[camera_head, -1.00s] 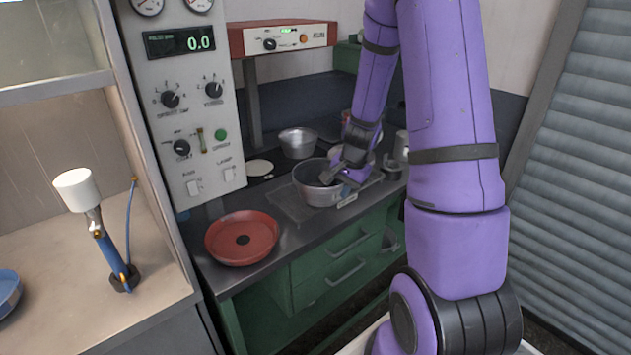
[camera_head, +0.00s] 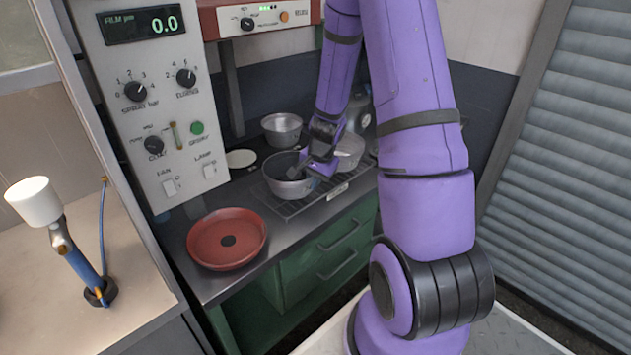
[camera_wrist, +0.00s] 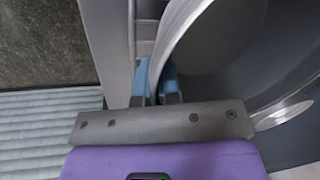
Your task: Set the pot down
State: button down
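The grey metal pot (camera_head: 287,189) is upright at the dark rack on the counter in the head view. I cannot tell whether its base touches the rack. My gripper (camera_head: 312,166) is at the pot's right side, over its rim. In the wrist view the pot's curved wall (camera_wrist: 178,42) runs between the blue fingertips of my gripper (camera_wrist: 155,80), which appear closed on it. The pot's dark inside fills the right of that view. Its underside is hidden.
A red round pan (camera_head: 227,239) sits at the counter's front left. A smaller metal pot (camera_head: 282,129) stands behind, and another vessel (camera_head: 349,150) is close on the right. A white disc (camera_head: 241,158) lies at the left. The control panel (camera_head: 150,90) borders the counter's left.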

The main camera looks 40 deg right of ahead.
jog(key=shift+f, duration=0.1)
jog(key=c, duration=1.3)
grip_release()
jog(key=v, duration=1.2)
jog(key=s+a+r+n+t, duration=0.15)
jog(key=a+r+n, duration=0.25)
jog(key=a+r, duration=0.4)
jog(key=shift+s+a+r+n+t+h, duration=0.15)
jog(key=shift+s+a+r+n+t, duration=0.1)
jog(key=shift+s+a+r+n, duration=1.95)
jog(key=shift+s+a+r+n+t+h, duration=0.25)
jog(key=shift+s+a+r+n, duration=0.95)
jog(key=shift+s+r, duration=1.9)
jog(key=shift+s+a+r+n+t+h, duration=0.1)
jog(key=shift+s+a+r+n+t, duration=0.15)
jog(key=shift+s+a+r+n, duration=2.5)
jog(key=shift+s+d+f+m, duration=1)
jog(key=shift+f+m, duration=0.15)
jog(key=shift+f, duration=0.05)
